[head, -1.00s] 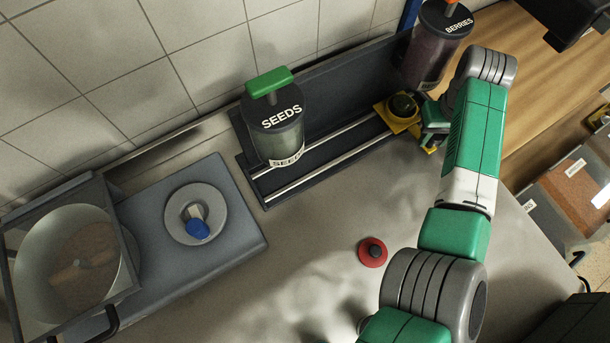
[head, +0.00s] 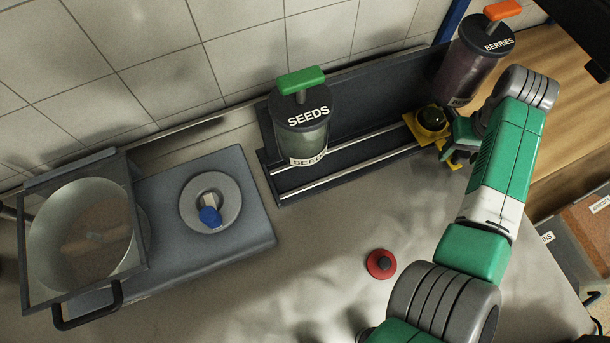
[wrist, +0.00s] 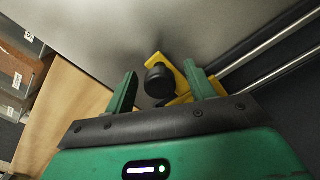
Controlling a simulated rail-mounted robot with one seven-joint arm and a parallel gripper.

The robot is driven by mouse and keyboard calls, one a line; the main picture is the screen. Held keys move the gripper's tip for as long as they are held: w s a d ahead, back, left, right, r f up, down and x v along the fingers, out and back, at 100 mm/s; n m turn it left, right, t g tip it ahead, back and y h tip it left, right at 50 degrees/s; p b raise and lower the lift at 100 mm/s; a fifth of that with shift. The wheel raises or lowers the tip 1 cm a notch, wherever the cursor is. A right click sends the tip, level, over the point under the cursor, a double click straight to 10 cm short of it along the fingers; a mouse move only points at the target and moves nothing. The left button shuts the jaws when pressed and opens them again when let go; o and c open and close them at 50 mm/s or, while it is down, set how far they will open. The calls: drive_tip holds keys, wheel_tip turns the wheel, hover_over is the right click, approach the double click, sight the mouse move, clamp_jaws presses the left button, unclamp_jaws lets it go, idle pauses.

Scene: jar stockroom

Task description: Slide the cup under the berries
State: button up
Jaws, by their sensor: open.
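The cup appears to be the dark round piece (head: 432,120) in a yellow carriage (head: 411,121), at the right end of the rails and just below-left of the berries jar (head: 466,70). The jar is dark purple with an orange handle and stands upright. My gripper (head: 455,148) is at the carriage's right side. In the wrist view, my open gripper (wrist: 161,88) has one finger on each side of a black knob (wrist: 158,80) in front of the yellow carriage (wrist: 196,72). I cannot tell if the fingers touch it.
The seeds jar (head: 302,128) with a green handle stands over the left part of the rail track (head: 345,160). A red button (head: 381,264) is on the counter. A grey unit with a blue-tipped dial (head: 210,203) and a lidded pan (head: 85,240) are at left.

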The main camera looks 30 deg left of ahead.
drive_tip(key=shift+r+p, duration=2.9)
drive_tip(key=shift+r, duration=0.05)
